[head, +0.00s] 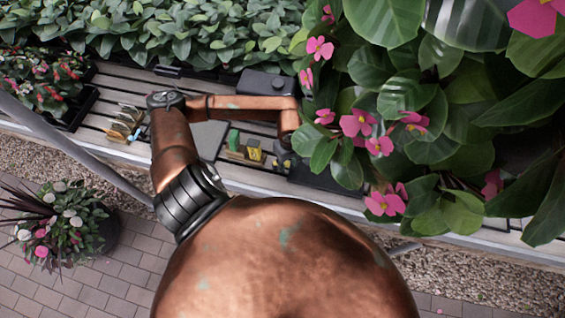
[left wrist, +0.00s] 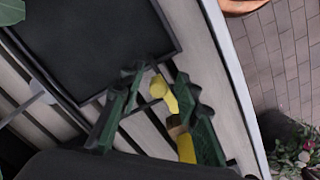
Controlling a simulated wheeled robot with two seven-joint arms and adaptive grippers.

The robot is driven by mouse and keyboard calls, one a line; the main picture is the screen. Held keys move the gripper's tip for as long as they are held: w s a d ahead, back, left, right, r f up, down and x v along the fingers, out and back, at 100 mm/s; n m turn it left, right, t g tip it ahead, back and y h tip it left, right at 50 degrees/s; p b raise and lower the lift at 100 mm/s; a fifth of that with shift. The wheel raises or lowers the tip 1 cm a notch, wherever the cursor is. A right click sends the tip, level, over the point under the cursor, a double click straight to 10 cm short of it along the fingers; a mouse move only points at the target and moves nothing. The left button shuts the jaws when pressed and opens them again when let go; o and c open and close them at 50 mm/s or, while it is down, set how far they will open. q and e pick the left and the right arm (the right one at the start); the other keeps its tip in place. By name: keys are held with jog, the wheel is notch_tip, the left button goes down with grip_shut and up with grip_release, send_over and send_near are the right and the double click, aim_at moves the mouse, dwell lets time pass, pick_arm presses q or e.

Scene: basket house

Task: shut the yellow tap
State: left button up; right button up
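The yellow tap (head: 254,153) sits low on the slatted bench in the head view, just left of my left gripper (head: 282,157). In the left wrist view, yellow parts of the tap (left wrist: 160,88) show between the two dark green fingers of my left gripper (left wrist: 155,105), nearer the right finger. Another yellow part (left wrist: 186,149) shows lower down beside that finger, partly hidden by it. The fingers are apart, with a gap between the left finger and the yellow part. Whether the right finger touches the tap I cannot tell. My right gripper is not in view.
A green object (head: 233,139) stands left of the tap. Light-coloured pieces (head: 125,122) lie farther left on the bench. A dark flat tray (left wrist: 95,45) lies beside the tap. Large leaves with pink flowers (head: 380,145) crowd the right side. A potted plant (head: 60,225) stands lower left.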

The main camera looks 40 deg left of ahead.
pick_arm(q)
jog(key=shift+s+a, duration=0.3)
jog(key=shift+s, duration=0.6)
jog(key=shift+s+a, duration=0.3)
jog(key=shift+s, duration=0.55)
jog(key=shift+s+a+p, duration=0.2)
jog(key=shift+s+a, duration=0.05)
jog(key=shift+s, duration=0.65)
jog(key=shift+s+a+p, duration=0.2)
jog(key=shift+s+a, duration=0.05)
jog(key=shift+s, duration=0.65)
jog(key=shift+w+d+f+b, duration=0.1)
jog(key=shift+w+b, duration=0.2)
jog(key=shift+b, duration=0.05)
notch_tip(320, 180, up, 7)
jog(key=p, duration=0.3)
